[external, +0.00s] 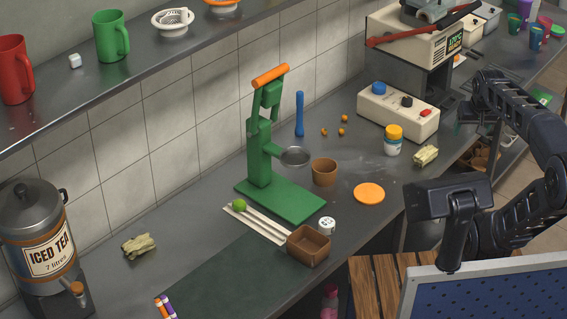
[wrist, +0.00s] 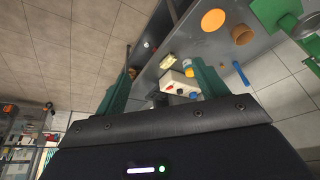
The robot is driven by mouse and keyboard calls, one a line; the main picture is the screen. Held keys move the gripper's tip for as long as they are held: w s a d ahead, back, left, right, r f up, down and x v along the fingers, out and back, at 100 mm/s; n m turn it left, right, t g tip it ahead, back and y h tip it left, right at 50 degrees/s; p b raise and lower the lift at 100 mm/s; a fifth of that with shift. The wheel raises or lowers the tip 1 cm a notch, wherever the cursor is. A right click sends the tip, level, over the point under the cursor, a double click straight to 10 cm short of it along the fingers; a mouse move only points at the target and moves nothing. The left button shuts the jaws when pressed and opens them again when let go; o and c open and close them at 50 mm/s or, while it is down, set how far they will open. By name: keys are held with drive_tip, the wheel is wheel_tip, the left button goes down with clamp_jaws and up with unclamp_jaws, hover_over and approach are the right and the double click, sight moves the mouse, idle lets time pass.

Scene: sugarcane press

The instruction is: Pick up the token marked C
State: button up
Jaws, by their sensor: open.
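No letter C can be read on anything in either view. A small white round piece with dark marks (external: 327,225) stands on the counter by the brown square bowl, its marks too small to read. A small white cube (external: 75,61) lies on the upper shelf, with no mark I can make out. My gripper (wrist: 163,78) is open, with its two green fingers spread and nothing seen held between them.
A green press (external: 262,150) stands mid-counter. Near it are a brown square bowl (external: 309,246), a brown cup (external: 324,172), an orange disc (external: 369,193) and an orange-lidded jar (external: 393,140). A cream control box (external: 398,112) sits behind.

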drive_tip(key=w+a+f+g, duration=0.2)
drive_tip(key=w+a+f, duration=0.2)
drive_tip(key=w+a, duration=0.4)
drive_tip(key=m+g, duration=0.1)
drive_tip(key=g, duration=0.1)
approach(327, 222)
drive_tip(key=shift+w+a+f, duration=0.1)
drive_tip(key=shift+f, duration=2.45)
drive_tip(key=shift+w+a+f, duration=0.1)
drive_tip(key=shift+f, duration=2.45)
drive_tip(key=c, duration=1.1)
drive_tip(key=shift+o, duration=0.2)
drive_tip(key=shift+r, duration=0.1)
